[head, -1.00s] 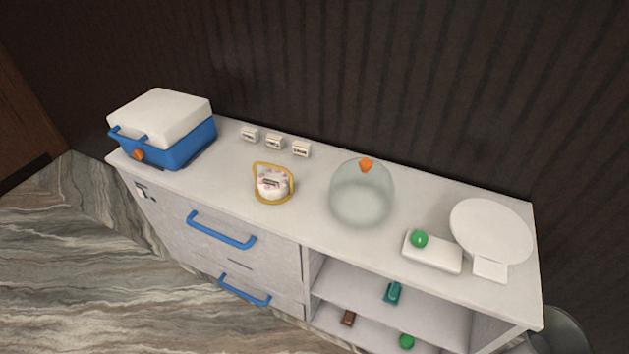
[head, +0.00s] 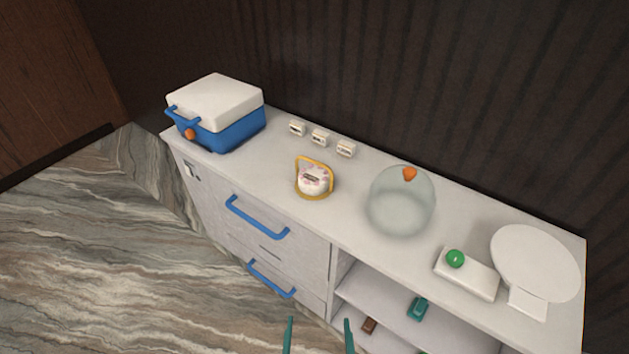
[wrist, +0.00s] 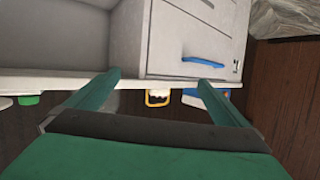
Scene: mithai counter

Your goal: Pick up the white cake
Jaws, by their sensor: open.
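The white cake (head: 312,181) has pinkish marks and a dark label on its front. It sits on the counter top (head: 262,178) inside a yellow-orange frame with a raised handle (head: 329,166). A small part of the cake also shows in the wrist view (wrist: 158,97), upside down, beyond and between my fingers. My gripper (head: 318,336) is open and empty at the bottom of the head view, in front of the counter and well apart from the cake. Its two green fingers also show in the wrist view (wrist: 158,82).
A blue and white box (head: 228,130) stands left, small white labelled blocks (head: 320,138) behind. A glass dome (head: 400,208) with an orange knob stands right of the cake. Further right are a scale (head: 535,263) and a green ball (head: 455,258). Blue drawer handles (head: 258,222) stick out in front.

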